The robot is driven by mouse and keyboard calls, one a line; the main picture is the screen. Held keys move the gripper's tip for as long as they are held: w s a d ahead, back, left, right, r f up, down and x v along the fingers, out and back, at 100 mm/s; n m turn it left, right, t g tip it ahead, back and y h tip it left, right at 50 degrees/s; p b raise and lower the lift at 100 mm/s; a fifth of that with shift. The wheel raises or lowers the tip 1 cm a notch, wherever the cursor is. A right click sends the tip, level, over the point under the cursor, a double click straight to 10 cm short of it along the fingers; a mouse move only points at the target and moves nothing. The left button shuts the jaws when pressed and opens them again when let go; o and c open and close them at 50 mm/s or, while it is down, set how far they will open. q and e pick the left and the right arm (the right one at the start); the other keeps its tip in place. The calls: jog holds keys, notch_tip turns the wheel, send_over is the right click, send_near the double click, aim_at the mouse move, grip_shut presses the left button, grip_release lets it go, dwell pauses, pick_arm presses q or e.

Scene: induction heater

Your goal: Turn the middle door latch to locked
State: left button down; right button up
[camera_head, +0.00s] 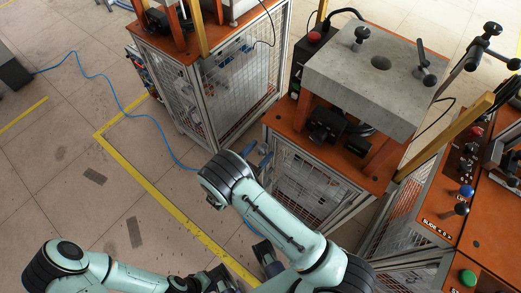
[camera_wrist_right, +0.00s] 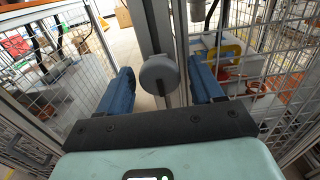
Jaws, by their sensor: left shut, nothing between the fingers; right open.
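The door latch shows in the right wrist view as a round grey knob (camera_wrist_right: 160,75) in front of a metal door post. A dark mark is on its lower right edge. My right gripper (camera_wrist_right: 163,88) is open, with one blue finger on each side of the knob. Clear gaps show, and neither finger visibly touches it. In the head view my right gripper (camera_head: 257,155) is at the mesh front of the middle cabinet (camera_head: 300,190); the latch cannot be made out there. My left gripper (camera_head: 222,278) is shut and empty, low at the bottom edge, partly hidden.
Mesh panels (camera_wrist_right: 75,75) stand on both sides of the post. A grey block (camera_head: 365,75) sits above the middle cabinet's orange top. Another cabinet (camera_head: 235,95) stands left of it. A blue hose (camera_head: 115,100) lies on the floor, which is open at left.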

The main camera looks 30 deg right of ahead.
jog(key=shift+w+d, duration=0.15)
jog(key=shift+d, duration=0.2)
jog(key=c, duration=1)
